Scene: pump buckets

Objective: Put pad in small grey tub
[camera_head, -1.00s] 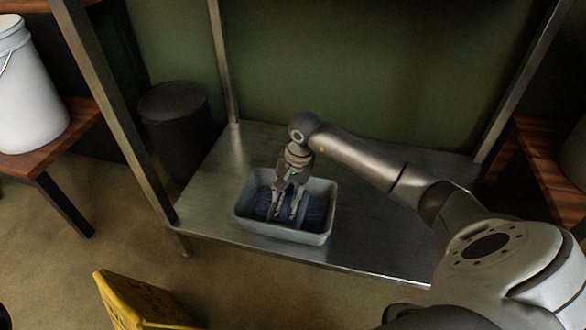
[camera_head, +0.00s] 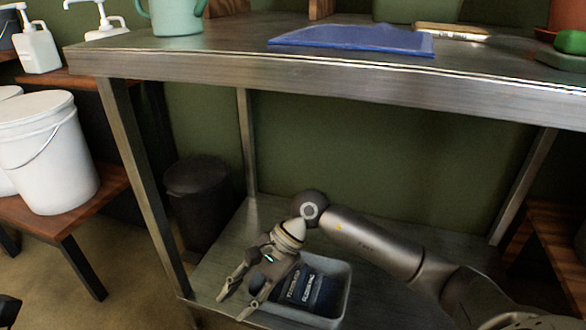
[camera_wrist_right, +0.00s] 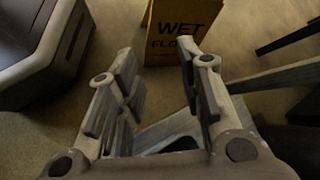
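A dark blue pad (camera_head: 318,292) with pale lettering lies inside the small grey tub (camera_head: 346,290) on the lower metal shelf. My right gripper (camera_head: 233,306) is open and empty, its fingers angled down-left, at the tub's left side. It hides the tub's left part. In the right wrist view the same gripper (camera_wrist_right: 160,80) shows its two fingers spread with only floor and a yellow sign beyond.
The upper steel tabletop (camera_head: 250,68) lies above my right arm and holds a blue flat sheet (camera_head: 350,39). A black bin (camera_head: 198,205) stands left of the shelf, a white bucket (camera_head: 48,150) farther left. A yellow wet-floor sign (camera_wrist_right: 182,28) stands on the floor.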

